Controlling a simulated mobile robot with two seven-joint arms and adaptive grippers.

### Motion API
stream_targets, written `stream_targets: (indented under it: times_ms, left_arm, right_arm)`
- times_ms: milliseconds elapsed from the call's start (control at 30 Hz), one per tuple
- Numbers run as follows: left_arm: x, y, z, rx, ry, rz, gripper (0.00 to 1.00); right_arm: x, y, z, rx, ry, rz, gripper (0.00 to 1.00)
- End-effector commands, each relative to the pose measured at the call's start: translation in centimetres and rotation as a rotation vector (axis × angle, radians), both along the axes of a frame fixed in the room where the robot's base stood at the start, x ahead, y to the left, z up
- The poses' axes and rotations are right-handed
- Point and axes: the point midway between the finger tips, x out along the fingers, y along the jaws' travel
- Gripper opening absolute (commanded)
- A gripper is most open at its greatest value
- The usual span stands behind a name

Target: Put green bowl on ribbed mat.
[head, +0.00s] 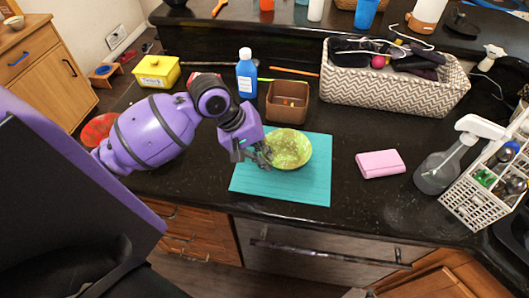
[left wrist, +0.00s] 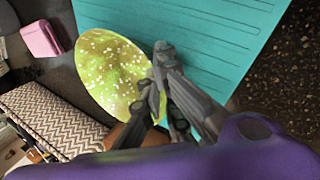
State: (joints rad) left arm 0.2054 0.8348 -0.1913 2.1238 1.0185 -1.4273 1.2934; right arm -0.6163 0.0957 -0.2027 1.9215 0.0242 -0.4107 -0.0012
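The green speckled bowl (head: 291,147) is over the teal ribbed mat (head: 300,190), near the mat's far edge. I cannot tell whether it rests on the mat or is held just above it. My left gripper (head: 262,157) is at the bowl's left rim. In the left wrist view, the fingers of the left gripper (left wrist: 160,88) close on the rim of the bowl (left wrist: 112,72), one on each side, with the mat (left wrist: 200,30) behind. My right gripper is not in view.
A brown box (head: 287,102) and a blue bottle (head: 246,74) stand behind the mat. A patterned basket (head: 390,90) is at the back right. A pink sponge-like block (head: 380,163), a spray bottle (head: 445,160) and a white caddy (head: 485,195) are to the right.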

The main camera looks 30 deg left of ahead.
Motion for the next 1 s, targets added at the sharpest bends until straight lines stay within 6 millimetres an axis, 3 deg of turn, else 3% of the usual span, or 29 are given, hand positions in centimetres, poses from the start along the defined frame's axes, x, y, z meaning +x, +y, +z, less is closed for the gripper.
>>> stream_targets:
  times_ms: [267, 467, 767, 1000]
  left_arm:
    - [0.0, 0.0, -0.1, 0.001, -0.001, 0.000, 0.00]
    - [0.0, 0.0, -0.2, 0.002, 0.000, 0.000, 0.23]
    - [0.0, 0.0, -0.1, 0.001, -0.001, 0.000, 0.23]
    - [-0.7, 1.0, 2.3, 0.004, -0.002, -0.002, 0.23]
  right_arm:
    - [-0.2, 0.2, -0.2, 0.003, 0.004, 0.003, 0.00]
    - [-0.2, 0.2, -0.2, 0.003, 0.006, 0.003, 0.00]
    - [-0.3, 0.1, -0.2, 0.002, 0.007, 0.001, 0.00]
    - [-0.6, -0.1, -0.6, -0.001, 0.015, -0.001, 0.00]
